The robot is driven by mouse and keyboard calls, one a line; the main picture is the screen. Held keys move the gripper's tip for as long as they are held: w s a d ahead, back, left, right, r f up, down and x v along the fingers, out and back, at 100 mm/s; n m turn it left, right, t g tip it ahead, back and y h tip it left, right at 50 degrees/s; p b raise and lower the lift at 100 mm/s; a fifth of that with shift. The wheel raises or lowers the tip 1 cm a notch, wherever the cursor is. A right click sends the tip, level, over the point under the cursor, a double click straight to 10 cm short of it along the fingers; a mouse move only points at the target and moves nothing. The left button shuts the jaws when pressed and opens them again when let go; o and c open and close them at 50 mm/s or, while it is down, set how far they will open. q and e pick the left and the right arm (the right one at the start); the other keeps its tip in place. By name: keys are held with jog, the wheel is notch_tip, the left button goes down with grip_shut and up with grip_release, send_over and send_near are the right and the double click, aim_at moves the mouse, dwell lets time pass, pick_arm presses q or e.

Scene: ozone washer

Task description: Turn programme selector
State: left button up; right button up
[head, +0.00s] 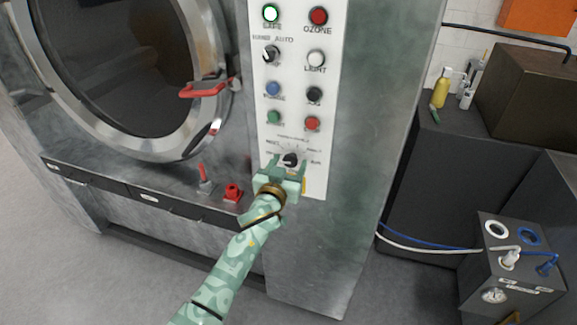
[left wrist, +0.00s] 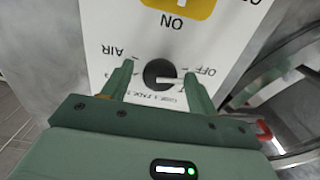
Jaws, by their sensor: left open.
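The programme selector (head: 290,158) is a small black rotary knob at the bottom of the white control panel (head: 318,186), with printed labels around it. My left gripper (head: 287,166) is at the knob, its arm reaching up from below. In the left wrist view the knob (left wrist: 158,72) sits between the two open green fingers (left wrist: 158,74), and panel shows between each finger and the knob. The words AIR and OFF appear upside down on either side of it. Whether the fingertips touch the panel face cannot be told. My right gripper is out of view.
A round washer door (head: 205,120) with a red handle (head: 208,89) stands left of the panel. A red valve (head: 232,193) is left of the arm; a grey unit (head: 510,270) stands right.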

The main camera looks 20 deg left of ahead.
pick_arm(q)
jog(key=c, duration=1)
jog(key=shift+m, duration=0.3)
jog(key=m, duration=0.3)
jog(key=shift+m, duration=0.3)
jog(key=m, duration=0.3)
jog(key=shift+m, duration=0.3)
jog(key=m, duration=0.4)
jog(key=shift+m, duration=1.9)
